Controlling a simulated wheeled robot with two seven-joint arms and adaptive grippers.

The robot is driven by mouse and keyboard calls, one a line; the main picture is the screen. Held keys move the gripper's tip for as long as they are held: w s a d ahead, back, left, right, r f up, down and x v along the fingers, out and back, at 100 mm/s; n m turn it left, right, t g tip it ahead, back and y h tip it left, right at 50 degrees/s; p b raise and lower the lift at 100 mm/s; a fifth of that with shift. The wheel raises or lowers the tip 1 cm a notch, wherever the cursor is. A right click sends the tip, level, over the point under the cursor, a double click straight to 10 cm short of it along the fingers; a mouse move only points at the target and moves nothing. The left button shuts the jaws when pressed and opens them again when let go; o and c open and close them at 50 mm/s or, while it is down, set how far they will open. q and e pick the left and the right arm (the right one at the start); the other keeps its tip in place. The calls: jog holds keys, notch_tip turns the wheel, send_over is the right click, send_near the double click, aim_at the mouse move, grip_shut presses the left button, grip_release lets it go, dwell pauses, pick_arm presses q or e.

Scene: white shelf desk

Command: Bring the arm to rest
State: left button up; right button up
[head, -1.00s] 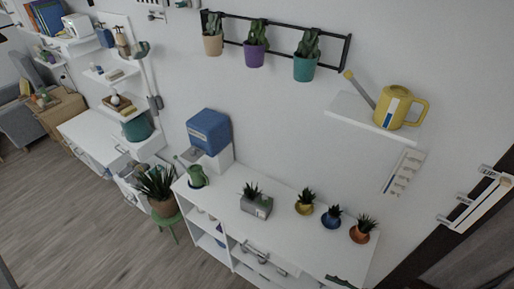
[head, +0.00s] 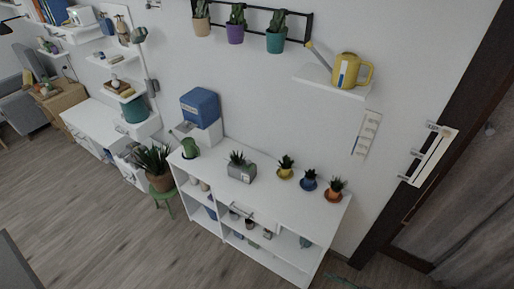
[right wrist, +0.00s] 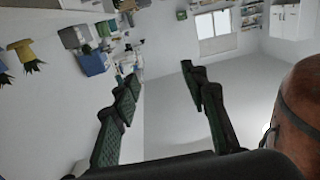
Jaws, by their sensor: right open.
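My right gripper (right wrist: 160,90) shows in the right wrist view with its two dark green padded fingers spread wide. Nothing is between them. A large brown rounded thing (right wrist: 302,110) with a dark band is close at the right edge of that view; I cannot tell what it is. Neither gripper can be made out in the head view, and my left gripper is in no view.
A white shelf desk (head: 275,208) bears a grey planter (head: 241,172) and yellow (head: 285,173), blue (head: 309,184) and orange (head: 333,195) pots. A yellow watering can (head: 347,72) stands on the wall shelf (head: 318,78) above. Open wooden floor (head: 120,235) lies in front.

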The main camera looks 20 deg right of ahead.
jog(key=w+d+f+m+h+b, duration=0.1)
jog(key=w+d+f+h, duration=0.15)
jog(key=f, duration=0.65)
jog(key=w+d+f+m+h+b, duration=0.1)
jog(key=d+f+m+h+b, duration=0.2)
jog(key=f, duration=0.6)
jog(key=s+d+f+m+g+h+b, duration=0.1)
jog(key=s+f+g+h, duration=0.15)
jog(key=f, duration=0.65)
jog(key=s+d+f+g+h, duration=0.1)
jog(key=s+d+f+h, duration=0.15)
jog(key=f, duration=0.55)
pick_arm(q)
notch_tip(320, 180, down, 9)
jog(key=b, duration=0.3)
jog(key=shift+b, duration=0.4)
pick_arm(e)
jog(key=s+a+f+m+g+h, duration=0.1)
jog(key=s+a+f+g, duration=0.3)
jog(key=s+f, duration=0.5)
jog(key=s+a+f+m+g+h, duration=0.1)
jog(key=s+a+f+g, duration=0.3)
jog(key=s+a+f, duration=0.4)
notch_tip(320, 180, down, 2)
jog(key=shift+s+a+f+m, duration=0.2)
jog(key=shift+s+m, duration=0.1)
jog(key=shift+s, duration=0.4)
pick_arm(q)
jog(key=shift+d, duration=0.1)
